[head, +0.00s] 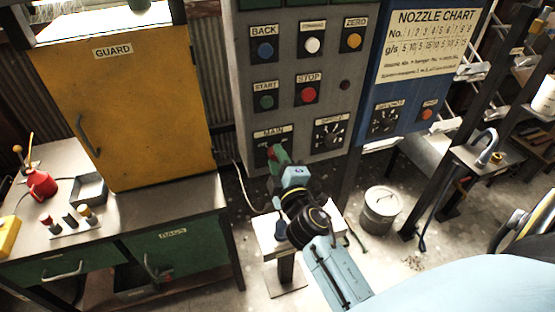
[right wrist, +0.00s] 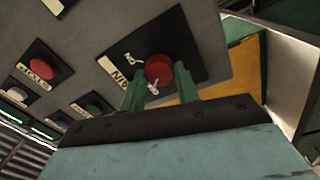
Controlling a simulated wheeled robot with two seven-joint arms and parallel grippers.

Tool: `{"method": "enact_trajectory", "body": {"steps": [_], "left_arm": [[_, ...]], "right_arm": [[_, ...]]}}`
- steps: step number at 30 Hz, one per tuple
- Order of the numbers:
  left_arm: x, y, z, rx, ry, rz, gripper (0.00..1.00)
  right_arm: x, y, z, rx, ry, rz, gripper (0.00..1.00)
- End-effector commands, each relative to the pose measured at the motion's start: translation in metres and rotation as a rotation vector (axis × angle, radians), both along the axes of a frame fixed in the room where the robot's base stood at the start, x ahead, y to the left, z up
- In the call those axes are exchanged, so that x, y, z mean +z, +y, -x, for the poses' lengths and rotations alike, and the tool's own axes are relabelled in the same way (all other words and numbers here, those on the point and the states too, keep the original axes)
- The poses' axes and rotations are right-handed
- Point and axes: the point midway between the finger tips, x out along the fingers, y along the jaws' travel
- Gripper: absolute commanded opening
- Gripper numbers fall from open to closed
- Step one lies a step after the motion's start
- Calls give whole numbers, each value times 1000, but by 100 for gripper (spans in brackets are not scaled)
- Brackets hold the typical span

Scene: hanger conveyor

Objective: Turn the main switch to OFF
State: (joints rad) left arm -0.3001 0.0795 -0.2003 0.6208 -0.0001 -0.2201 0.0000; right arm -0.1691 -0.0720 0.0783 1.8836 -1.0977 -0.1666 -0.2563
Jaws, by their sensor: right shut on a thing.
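The main switch is a black square plate (right wrist: 183,43) with a round red knob (right wrist: 159,69) and small white markings beside it, too slanted to read surely. In the head view its plate with the MAIN label (head: 272,132) sits at the lower left of the grey control panel. My right gripper (head: 279,156) reaches up to it from below and hides the knob there. In the right wrist view its two green fingers (right wrist: 159,82) stand on either side of the red knob, shut on it. Which marking the knob points to cannot be told. My left gripper is not in view.
The grey panel (head: 291,53) also bears a red STOP button (head: 309,95), a START button (head: 266,101) and a dial (head: 330,134). A yellow guard door (head: 130,110) stands left.

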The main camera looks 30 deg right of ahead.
Motion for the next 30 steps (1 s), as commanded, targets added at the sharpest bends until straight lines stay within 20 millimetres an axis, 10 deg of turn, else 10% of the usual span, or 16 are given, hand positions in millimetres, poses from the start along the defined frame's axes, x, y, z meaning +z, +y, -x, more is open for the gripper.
{"method": "enact_trajectory", "body": {"steps": [23,24,30], "left_arm": [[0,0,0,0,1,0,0],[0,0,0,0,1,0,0],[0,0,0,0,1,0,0]], "right_arm": [[1,0,0,1,24,109,9],[1,0,0,1,24,109,33],[0,0,0,1,24,107,54]]}}
